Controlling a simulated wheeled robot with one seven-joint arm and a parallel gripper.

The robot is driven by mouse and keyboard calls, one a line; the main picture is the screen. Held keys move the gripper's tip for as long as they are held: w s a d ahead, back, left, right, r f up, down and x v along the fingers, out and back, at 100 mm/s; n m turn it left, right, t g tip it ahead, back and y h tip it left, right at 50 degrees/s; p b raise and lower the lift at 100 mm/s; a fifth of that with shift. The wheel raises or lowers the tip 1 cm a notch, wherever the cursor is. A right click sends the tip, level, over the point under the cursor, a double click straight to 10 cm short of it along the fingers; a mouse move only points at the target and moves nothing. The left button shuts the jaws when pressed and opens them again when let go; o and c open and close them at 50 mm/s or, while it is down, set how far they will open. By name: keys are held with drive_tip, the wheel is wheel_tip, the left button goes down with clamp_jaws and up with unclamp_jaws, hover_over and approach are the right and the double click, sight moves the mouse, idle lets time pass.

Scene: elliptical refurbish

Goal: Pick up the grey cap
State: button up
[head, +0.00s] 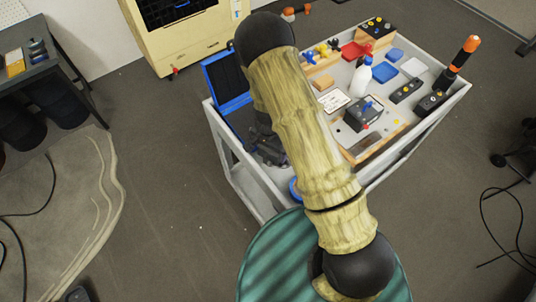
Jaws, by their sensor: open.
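I cannot make out the grey cap for certain in the head view; it may be too small or hidden behind my arm. A grey device (363,113) with blue and red parts stands on a wooden board on the grey cart (452,103). My gripper (271,152) is dark and partly covered by my own arm. It is open, over the left front part of the cart, near the blue case. Its fingertips are hard to tell apart, and I see nothing held.
An open blue case (228,82) lies at the cart's left. A white bottle (361,77), a red tray (353,50), blue trays (385,72), black boxes (406,91) and an orange-handled tool (462,55) crowd the cart. Open floor lies left and right.

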sight(268, 151)
drive_tip(key=c, duration=1)
drive_tip(key=shift+r, duration=0.15)
drive_tip(key=shift+c, duration=0.2)
wheel_tip(268, 151, up, 10)
drive_tip(key=b, duration=0.1)
